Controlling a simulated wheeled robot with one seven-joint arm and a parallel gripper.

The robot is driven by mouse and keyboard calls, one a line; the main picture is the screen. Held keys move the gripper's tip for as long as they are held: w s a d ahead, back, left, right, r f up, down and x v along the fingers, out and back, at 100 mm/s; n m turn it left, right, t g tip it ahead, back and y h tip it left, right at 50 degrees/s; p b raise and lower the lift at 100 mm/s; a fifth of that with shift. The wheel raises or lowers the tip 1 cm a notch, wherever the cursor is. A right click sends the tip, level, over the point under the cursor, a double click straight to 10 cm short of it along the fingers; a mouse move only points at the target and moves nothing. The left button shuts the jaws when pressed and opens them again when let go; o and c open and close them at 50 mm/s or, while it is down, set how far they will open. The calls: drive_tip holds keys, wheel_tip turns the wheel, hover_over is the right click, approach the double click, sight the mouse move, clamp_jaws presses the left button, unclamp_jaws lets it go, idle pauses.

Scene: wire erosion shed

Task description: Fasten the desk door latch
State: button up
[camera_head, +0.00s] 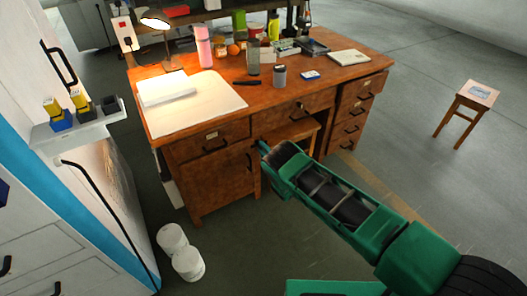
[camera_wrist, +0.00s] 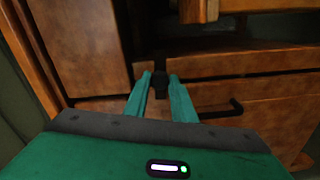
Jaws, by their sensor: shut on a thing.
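The wooden desk (camera_head: 290,72) has a door (camera_head: 212,185) on its left pedestal, with a dark vertical handle (camera_head: 249,161). The door looks closed or nearly so; I cannot tell whether it is latched. My gripper (camera_head: 263,147) is at the right side of this pedestal, by the desk's knee space. In the wrist view my gripper (camera_wrist: 160,90) is shut on a small black piece (camera_wrist: 160,80) beside a wooden panel edge. This may be the latch, but its shape is mostly hidden between the fingers.
In the wrist view a black bar handle (camera_wrist: 222,108) sits right of the fingers on a wooden front. A stool (camera_head: 290,132) stands in the knee space. Open floor lies right of the desk.

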drive_tip(key=shift+s+a+f+n, duration=0.1)
drive_tip(key=shift+a+n, duration=0.05)
drive_tip(key=shift+n, duration=0.45)
drive_tip(key=o, duration=1.1)
drive_tip(key=shift+c, duration=0.2)
drive_tip(key=v, duration=1)
drive_tip(key=shift+s+d, duration=0.2)
drive_tip(key=shift+d, duration=0.15)
